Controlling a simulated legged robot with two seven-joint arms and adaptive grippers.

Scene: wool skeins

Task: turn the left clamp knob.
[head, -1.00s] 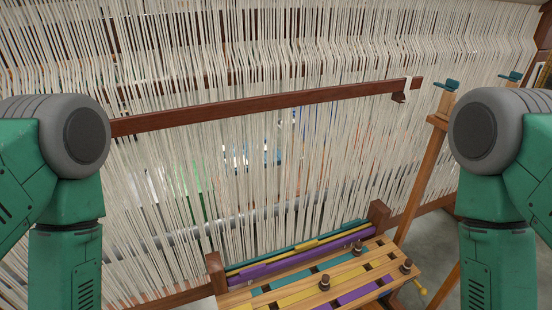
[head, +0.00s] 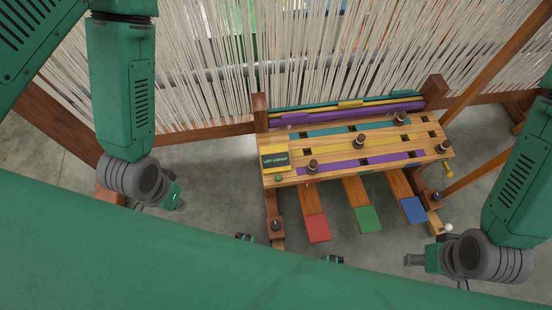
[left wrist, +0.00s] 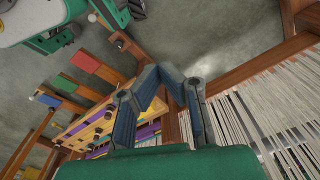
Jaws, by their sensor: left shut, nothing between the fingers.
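A yellow box with a dark label (head: 275,158), apparently reading "LEFT CLAMP", sits at the left end of the wooden bench (head: 340,172). A small green round part (head: 278,179) is at its lower edge. A dark knob (head: 275,225) sits on a wooden block below the bench's left end; I cannot tell which one is the clamp knob. My left gripper (head: 176,202) hangs over the floor left of the bench, apart from it. It is shut and empty; its fingers show in the left wrist view (left wrist: 171,88). My right gripper (head: 414,260) is low right of the bench; its fingers are too small to read.
Dark pegs (head: 358,142) stand on the bench top. Red (head: 317,229), green (head: 367,220) and blue (head: 413,210) pedals jut from the bench front. The loom's pale threads (head: 330,50) and wooden frame rise behind. Grey floor (head: 215,165) is clear left of the bench.

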